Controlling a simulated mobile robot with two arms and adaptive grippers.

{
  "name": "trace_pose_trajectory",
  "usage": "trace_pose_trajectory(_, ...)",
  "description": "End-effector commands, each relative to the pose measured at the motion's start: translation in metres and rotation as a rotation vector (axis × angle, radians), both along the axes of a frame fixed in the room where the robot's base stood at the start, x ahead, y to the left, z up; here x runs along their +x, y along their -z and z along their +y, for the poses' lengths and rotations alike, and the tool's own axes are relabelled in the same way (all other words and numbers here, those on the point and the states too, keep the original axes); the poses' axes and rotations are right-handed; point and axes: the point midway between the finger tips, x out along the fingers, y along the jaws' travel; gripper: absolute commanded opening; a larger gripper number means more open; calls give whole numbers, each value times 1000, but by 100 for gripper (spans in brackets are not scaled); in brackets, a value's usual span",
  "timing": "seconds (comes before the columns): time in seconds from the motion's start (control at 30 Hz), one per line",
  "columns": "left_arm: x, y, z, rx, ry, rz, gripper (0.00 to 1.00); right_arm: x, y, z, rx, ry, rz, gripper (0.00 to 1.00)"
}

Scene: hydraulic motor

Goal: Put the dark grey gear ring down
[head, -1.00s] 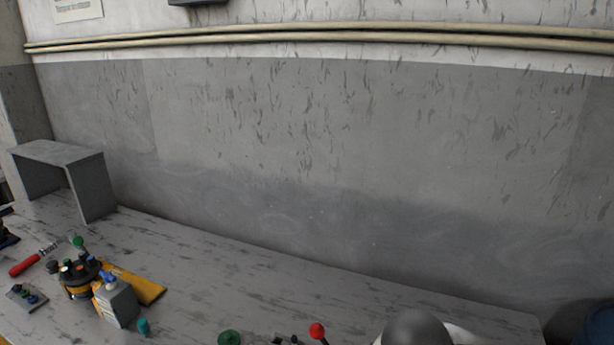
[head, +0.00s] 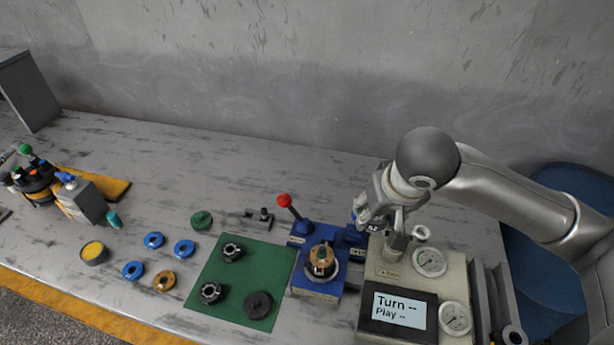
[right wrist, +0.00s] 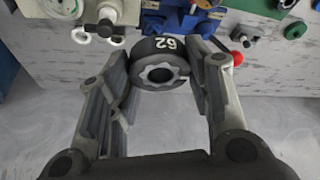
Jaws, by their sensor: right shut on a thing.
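My right gripper (head: 383,222) is above the back of the beige gauge box, beside the blue fixture. In the right wrist view my right gripper (right wrist: 163,58) is shut on the dark grey gear ring (right wrist: 161,67), which has a toothed hole and a white "62" on its rim. The ring also shows in the head view (head: 373,227), partly hidden by the fingers, apparently held above the bench. My left gripper is not in view.
The blue fixture (head: 318,285) with a red-knobbed lever holds a brass-topped part. A green mat (head: 235,270) carries two toothed black parts and a dark disc. The gauge box (head: 395,270) has a display. Blue rings and an orange ring lie left. Bench behind the mat is mostly clear.

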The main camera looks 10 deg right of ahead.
Motion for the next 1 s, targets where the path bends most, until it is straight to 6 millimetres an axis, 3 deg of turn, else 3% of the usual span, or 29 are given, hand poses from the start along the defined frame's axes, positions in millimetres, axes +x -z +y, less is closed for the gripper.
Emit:
trace_pose_trajectory(0.17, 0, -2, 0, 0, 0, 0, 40, -6, 3, 18, 3, -120, 0, 12)
trace_pose_trajectory(0.5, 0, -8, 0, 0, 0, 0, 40, -47, 12, 107, 6, -777, -1, 12)
trace_pose_trajectory(0.7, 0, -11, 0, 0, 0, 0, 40, -73, 13, 146, 4, -1097, -1, 12)
trace_pose_trajectory(1.0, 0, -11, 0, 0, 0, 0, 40, -87, 12, 164, 0, -1262, -3, 12)
